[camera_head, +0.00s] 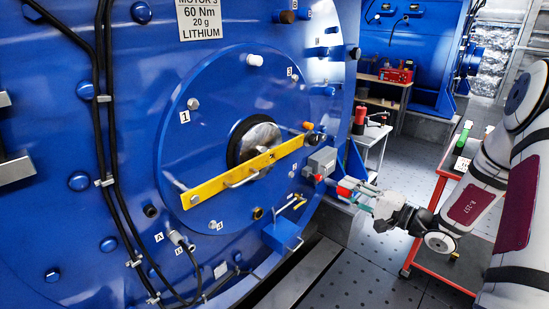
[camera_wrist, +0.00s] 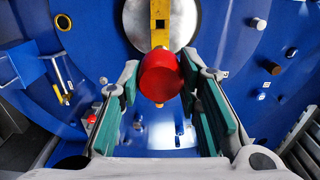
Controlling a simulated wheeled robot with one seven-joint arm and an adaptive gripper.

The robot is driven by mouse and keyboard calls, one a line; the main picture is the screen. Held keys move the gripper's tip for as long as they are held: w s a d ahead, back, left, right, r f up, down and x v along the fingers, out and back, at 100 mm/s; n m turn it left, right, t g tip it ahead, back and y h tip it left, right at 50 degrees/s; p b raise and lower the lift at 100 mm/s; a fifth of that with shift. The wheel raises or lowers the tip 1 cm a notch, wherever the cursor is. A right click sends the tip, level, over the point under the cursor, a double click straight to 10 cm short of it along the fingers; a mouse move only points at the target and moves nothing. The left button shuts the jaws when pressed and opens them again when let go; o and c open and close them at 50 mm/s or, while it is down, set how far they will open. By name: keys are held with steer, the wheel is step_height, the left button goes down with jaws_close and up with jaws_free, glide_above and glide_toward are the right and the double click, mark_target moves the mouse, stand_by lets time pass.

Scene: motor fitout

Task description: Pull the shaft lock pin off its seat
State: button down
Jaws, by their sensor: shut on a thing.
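My gripper (camera_head: 356,192) is in front of the blue motor's right side. In the wrist view my gripper (camera_wrist: 160,92) has its green-padded fingers on both sides of a round red knob, the lock pin's head (camera_wrist: 160,76), and is shut on it. The red head also shows in the head view (camera_head: 345,186). The pin's shank is hidden behind the head, so I cannot tell whether it is in its seat. A yellow bar (camera_head: 225,177) lies across the motor's round cover; in the wrist view the yellow bar (camera_wrist: 160,22) runs up behind the red head.
A grey box (camera_head: 322,160) sits close beside my fingertips. A blue block (camera_head: 282,234) stands out below the cover. A red-framed cart (camera_head: 440,262) stands at the right, and a white side table (camera_head: 375,135) with tools stands behind. Patterned floor is free between.

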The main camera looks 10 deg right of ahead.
steer(key=shift+v, duration=2.35)
steer(key=shift+a, duration=0.15)
